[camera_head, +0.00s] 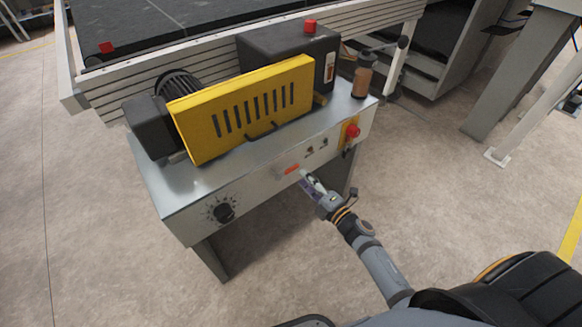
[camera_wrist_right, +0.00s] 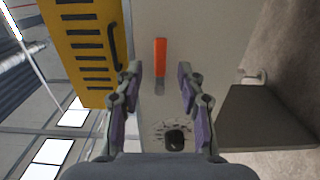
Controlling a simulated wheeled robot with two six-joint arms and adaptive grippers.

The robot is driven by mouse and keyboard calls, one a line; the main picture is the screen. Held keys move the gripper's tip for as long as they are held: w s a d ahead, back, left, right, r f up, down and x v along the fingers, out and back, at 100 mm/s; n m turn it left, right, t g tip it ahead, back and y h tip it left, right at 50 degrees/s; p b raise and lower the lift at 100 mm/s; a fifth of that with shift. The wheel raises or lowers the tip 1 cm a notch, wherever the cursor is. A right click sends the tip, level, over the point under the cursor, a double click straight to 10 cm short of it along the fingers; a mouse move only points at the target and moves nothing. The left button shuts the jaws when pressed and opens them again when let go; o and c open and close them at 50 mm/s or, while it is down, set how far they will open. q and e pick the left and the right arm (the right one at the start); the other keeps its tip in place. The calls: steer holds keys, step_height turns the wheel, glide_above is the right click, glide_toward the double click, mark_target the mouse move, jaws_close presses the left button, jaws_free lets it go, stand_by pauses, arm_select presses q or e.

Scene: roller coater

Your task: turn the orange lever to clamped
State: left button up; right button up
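The orange lever (camera_head: 291,168) is on the front face of the metal machine (camera_head: 165,190), between the black dial and the small switches. In the right wrist view the orange lever (camera_wrist_right: 160,57) stands out ahead of the fingertips, centred between them. My right gripper (camera_head: 311,183) is just in front of the machine's front face, a little right of and below the lever. In the wrist view the right gripper (camera_wrist_right: 160,75) is open, with its two fingers apart and nothing between them. I cannot tell whether a finger touches the lever. My left gripper is not in view.
A black dial (camera_head: 224,211) is at the left of the front face, a red button (camera_head: 352,131) at the right. A yellow slotted guard (camera_head: 245,105) and a bottle (camera_head: 362,80) stand on top. The floor in front is clear.

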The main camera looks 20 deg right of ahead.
mark_target(294, 170)
steer(key=x, duration=0.6)
steer(key=shift+w, duration=0.15)
steer(key=shift+w+a, duration=0.1)
steer(key=shift+w, duration=0.15)
jaws_close()
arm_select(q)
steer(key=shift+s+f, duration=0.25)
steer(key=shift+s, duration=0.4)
arm_select(e)
steer(key=shift+f, duration=0.1)
